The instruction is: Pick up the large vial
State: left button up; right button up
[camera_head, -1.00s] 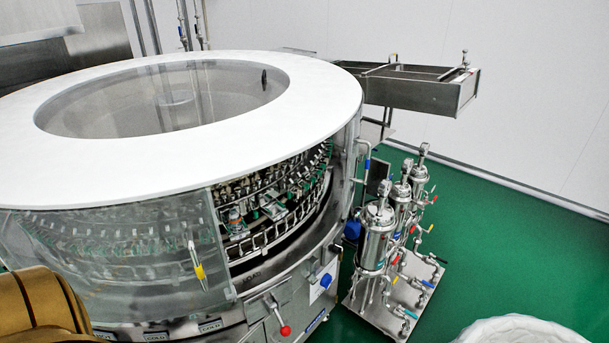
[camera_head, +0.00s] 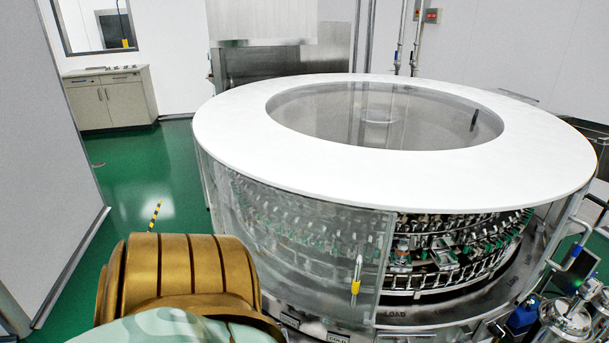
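The rotary washer (camera_head: 230,130) fills the middle and right of the head view, with a white ring top and clear side panels. Its front right side is open and shows a rack of several metal holders with green parts (camera_head: 440,250). I cannot make out a large vial among them. A clear door panel with a yellow-marked handle (camera_head: 356,275) stands left of the opening. A gold and pale green part of my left arm shows at the bottom left. Neither gripper is in view.
A cabinet (camera_head: 110,98) stands at the back left below a window. A white wall panel (camera_head: 55,150) bounds the left side. Green floor (camera_head: 150,180) lies free between it and the washer. Metal filter canisters (camera_head: 565,318) stand at the bottom right.

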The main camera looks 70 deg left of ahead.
aim_at(401, 255)
jog(key=u, duration=2)
